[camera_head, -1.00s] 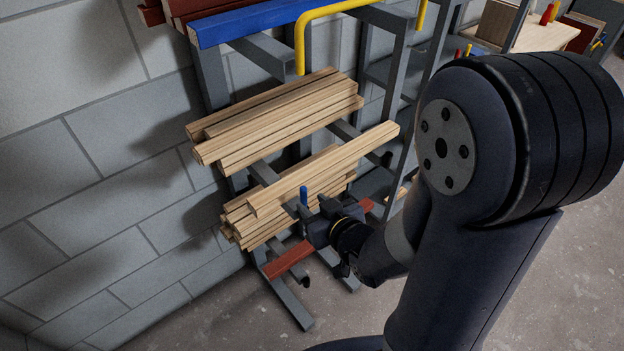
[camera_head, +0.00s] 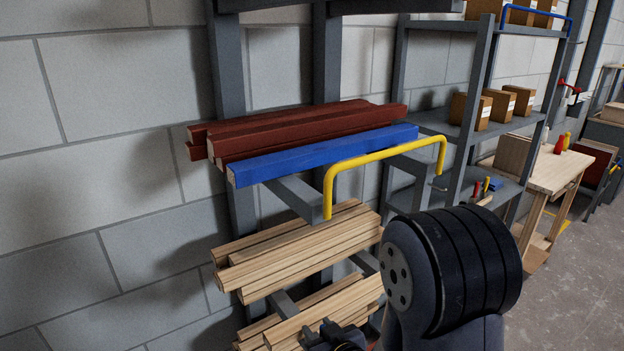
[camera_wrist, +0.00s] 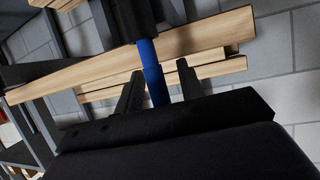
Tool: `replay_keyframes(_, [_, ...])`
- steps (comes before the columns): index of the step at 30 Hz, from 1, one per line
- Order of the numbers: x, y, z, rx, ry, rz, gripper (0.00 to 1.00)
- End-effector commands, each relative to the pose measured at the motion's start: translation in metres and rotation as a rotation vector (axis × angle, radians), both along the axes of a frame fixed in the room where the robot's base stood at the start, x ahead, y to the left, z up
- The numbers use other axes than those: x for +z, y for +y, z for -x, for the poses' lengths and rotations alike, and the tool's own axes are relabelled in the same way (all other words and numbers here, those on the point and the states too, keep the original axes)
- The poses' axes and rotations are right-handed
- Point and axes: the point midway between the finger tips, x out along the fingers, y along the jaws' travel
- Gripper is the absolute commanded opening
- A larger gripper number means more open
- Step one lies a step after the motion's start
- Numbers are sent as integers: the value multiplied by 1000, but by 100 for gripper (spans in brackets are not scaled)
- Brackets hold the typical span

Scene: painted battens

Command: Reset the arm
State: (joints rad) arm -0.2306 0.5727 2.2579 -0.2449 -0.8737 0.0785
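My gripper (camera_head: 326,330) shows only in part at the bottom edge of the head view, in front of the lower stack of bare wood battens (camera_head: 290,317). In the wrist view its two dark fingers (camera_wrist: 158,72) stand apart. A blue upright post or sleeve (camera_wrist: 153,76) lies between them in the picture, with a gap on each side; I cannot tell how deep it is between them. Bare battens (camera_wrist: 200,42) run behind the fingers. My arm fills the lower middle of the head view and hides part of the rack.
Above are a stack of bare battens (camera_head: 300,253), a blue batten (camera_head: 320,155) and dark red battens (camera_head: 290,130) on the grey rack. A yellow bent tube (camera_head: 385,155) juts out. Shelves with boxes (camera_head: 470,110) and a workbench (camera_head: 550,170) stand right. Floor (camera_head: 570,285) is clear there.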

Motion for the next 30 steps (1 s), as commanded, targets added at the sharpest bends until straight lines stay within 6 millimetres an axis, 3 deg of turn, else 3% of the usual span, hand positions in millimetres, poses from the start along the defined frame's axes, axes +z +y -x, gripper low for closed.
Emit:
replay_keyframes(16, [-8,0,0,-1,0,0,37])
replay_keyframes(30, [18,-22,46,-2,-2,0,37])
